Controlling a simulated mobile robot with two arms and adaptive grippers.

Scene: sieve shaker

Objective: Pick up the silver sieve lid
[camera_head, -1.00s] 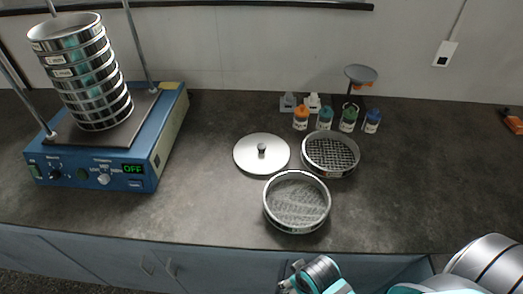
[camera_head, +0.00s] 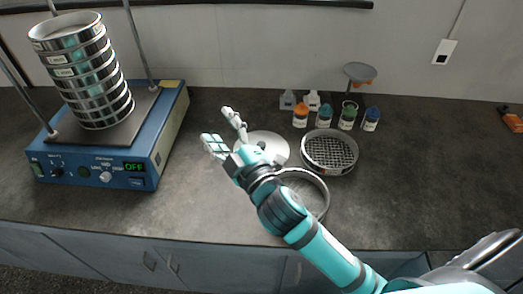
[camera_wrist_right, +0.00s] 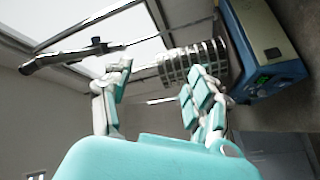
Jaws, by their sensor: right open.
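The silver sieve lid (camera_head: 272,144) lies flat on the dark counter in the head view. In the right wrist view the open fingers (camera_wrist_right: 155,100) point toward the shaker, and the lid does not show there. My left gripper is not in view.
A sieve (camera_head: 318,190) stands partly behind my right arm, and another sieve (camera_head: 330,152) stands right of the lid. Several small bottles (camera_head: 324,116) stand behind. The blue sieve shaker (camera_head: 103,182) with its sieve stack (camera_head: 88,80) is at left. The counter's right side is mostly clear.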

